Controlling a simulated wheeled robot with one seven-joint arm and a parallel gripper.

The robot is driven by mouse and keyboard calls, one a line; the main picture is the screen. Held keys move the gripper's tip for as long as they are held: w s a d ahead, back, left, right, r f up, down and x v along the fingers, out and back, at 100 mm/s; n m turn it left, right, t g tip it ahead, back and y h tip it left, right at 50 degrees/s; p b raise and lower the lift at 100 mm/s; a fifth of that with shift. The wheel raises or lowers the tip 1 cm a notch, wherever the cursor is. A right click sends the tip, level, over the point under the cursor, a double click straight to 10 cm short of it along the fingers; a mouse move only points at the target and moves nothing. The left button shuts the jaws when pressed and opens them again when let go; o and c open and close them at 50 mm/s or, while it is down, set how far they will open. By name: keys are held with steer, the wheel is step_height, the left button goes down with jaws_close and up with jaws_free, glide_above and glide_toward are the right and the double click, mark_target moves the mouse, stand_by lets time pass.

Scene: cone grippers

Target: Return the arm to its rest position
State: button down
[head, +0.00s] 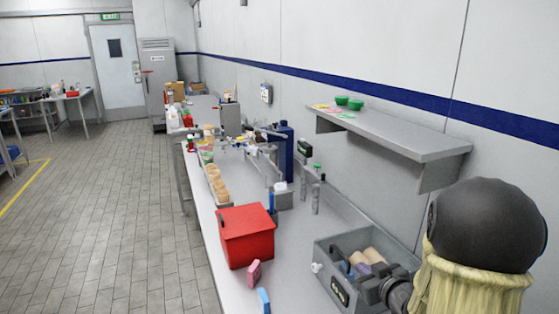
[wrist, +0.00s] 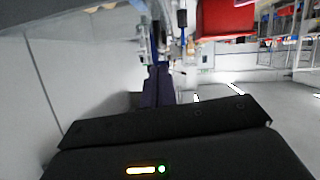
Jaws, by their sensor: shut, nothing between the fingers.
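My arm shows at the lower right of the head view as a black rounded joint (head: 487,225) above a pale ribbed sleeve (head: 470,285). My gripper (wrist: 165,122) fills the lower part of the wrist view as a wide black body with a small lit indicator. It is shut and holds nothing. Its fingertips are not clearly seen in the head view. The wrist view is turned over, with the bench at the top.
A grey bin (head: 335,285) with several items stands close to my arm. A red box (head: 246,236), a pink block (head: 254,273) and a blue block (head: 263,300) are on the bench. A wall shelf (head: 400,137) overhangs it. The floor (head: 110,230) at left is clear.

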steer(key=s+a+m+g+h+p, duration=0.1)
steer(key=s+a+g, duration=0.3)
steer(key=s, duration=0.5)
steer(key=s+a+m+g+h+p, duration=0.2)
steer(key=s+g, duration=0.4)
steer(key=s, duration=0.3)
steer(key=a+m+p, duration=0.1)
steer(key=a, duration=0.1)
steer(key=shift+a+r+g+p, duration=0.3)
steer(key=shift+a+g+p, duration=0.05)
steer(key=shift+g, duration=0.05)
